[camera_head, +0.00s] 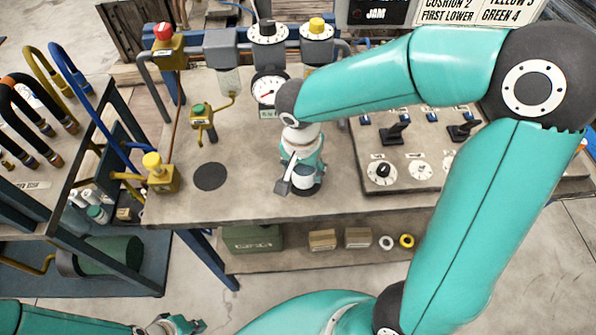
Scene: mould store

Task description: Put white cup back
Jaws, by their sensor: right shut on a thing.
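My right gripper (302,182) reaches down over the middle of the bench (250,208), near its front. It is shut on the white cup (304,179), and the fingers and wrist hide much of the cup. Dark surface shows around the cup's lower part; I cannot tell whether the cup touches the bench. A bare dark round patch (210,176) lies on the bench to the left of the cup. My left gripper (178,326) is low at the bottom edge of the picture, away from the bench; its finger opening is unclear.
A pressure gauge (268,88) stands behind the cup. A yellow-knobbed valve (159,172) stands at the bench's left, with a green-buttoned fitting (201,116) behind the patch. A lever and dial panel (420,150) is on the right. Hoses hang on a rack (62,190) at far left.

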